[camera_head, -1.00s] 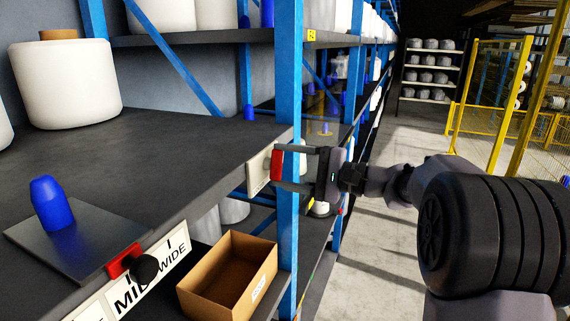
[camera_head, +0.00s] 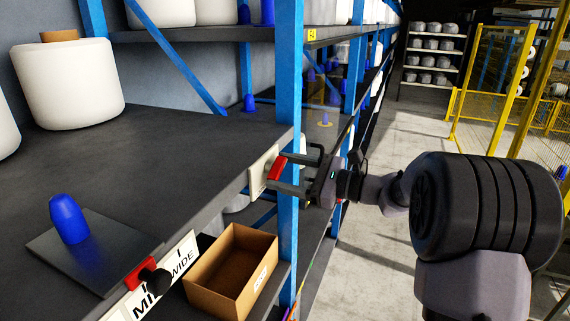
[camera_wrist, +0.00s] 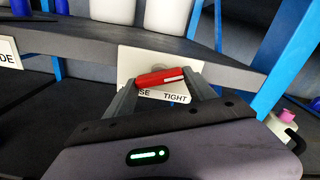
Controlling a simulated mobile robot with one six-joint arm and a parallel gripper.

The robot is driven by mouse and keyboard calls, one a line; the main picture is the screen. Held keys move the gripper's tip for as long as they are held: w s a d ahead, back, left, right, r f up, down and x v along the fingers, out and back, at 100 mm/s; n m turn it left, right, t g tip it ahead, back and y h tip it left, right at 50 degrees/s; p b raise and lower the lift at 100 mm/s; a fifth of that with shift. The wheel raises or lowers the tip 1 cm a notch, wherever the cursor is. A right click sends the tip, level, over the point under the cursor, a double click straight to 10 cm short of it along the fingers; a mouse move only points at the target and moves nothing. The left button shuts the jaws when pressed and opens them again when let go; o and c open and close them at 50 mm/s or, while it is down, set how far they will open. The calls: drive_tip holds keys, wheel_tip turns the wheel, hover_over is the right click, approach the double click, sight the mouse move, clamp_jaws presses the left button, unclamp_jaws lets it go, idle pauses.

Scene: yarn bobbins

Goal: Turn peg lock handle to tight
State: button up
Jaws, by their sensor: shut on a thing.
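The red lock handle (camera_head: 277,167) is on a white plate (camera_head: 257,178) at the shelf's front edge, beside the blue upright. My gripper (camera_head: 279,171) is shut on it, one finger on each side. In the head view the handle leans, its top to the right. In the wrist view the red handle (camera_wrist: 160,77) lies between the fingertips, near level with its right end slightly higher. Below it the white label (camera_wrist: 179,97) reads "TIGHT" at right and partly hidden letters ending "SE" at left. A blue peg (camera_head: 68,218) stands on a dark plate (camera_head: 75,252) on the shelf.
A red block (camera_head: 141,273) with a black knob (camera_head: 156,283) is at the shelf edge by the peg plate. An open cardboard box (camera_head: 232,272) sits below. The blue upright (camera_head: 288,90) stands close to my gripper. The aisle floor at right is open.

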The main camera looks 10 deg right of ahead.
drive_tip(key=shift+m+p, duration=0.55)
drive_tip(key=shift+m, duration=0.25)
drive_tip(key=shift+f, duration=0.1)
drive_tip(key=o, duration=1.4)
drive_tip(key=b+v, duration=0.2)
drive_tip(key=v, duration=1.5)
drive_tip(key=shift+s+d, duration=0.15)
